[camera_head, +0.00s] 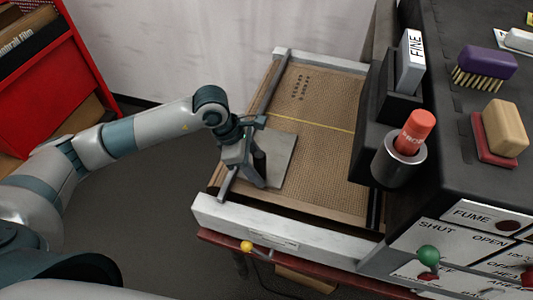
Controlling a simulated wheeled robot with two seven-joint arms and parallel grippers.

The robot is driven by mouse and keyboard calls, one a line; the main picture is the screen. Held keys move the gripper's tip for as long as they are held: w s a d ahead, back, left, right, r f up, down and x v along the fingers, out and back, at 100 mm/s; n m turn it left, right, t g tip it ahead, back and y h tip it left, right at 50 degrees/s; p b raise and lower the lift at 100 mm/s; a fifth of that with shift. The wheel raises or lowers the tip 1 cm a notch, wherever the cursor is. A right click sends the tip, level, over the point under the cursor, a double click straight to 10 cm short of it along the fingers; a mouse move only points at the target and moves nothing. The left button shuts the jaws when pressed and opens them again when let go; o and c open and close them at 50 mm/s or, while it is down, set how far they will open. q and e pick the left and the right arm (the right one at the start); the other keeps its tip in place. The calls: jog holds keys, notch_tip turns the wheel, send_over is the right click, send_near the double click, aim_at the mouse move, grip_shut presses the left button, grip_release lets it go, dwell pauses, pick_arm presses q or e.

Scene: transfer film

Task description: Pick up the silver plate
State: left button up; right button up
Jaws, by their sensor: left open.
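The silver plate (281,158) is a flat grey square. It lies on the brown perforated bed (318,170) of a framed table, near the bed's left side. My left gripper (256,180) comes in from the left and points down at the plate's left edge. It is open and covers part of that edge. I cannot tell whether its fingers touch the plate. My right gripper is not in view.
A pale metal rail (285,232) closes the bed's near side. To the right, a dark machine carries a holder with a red cylinder (415,132), a purple brush (485,65) and a tan block (504,128). A red shelf (78,75) stands far left.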

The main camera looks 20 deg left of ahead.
pick_arm(q)
jog(key=shift+f, duration=0.15)
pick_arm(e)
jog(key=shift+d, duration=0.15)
pick_arm(q)
jog(key=c, duration=1)
jog(key=shift+w, duration=0.1)
grip_shut()
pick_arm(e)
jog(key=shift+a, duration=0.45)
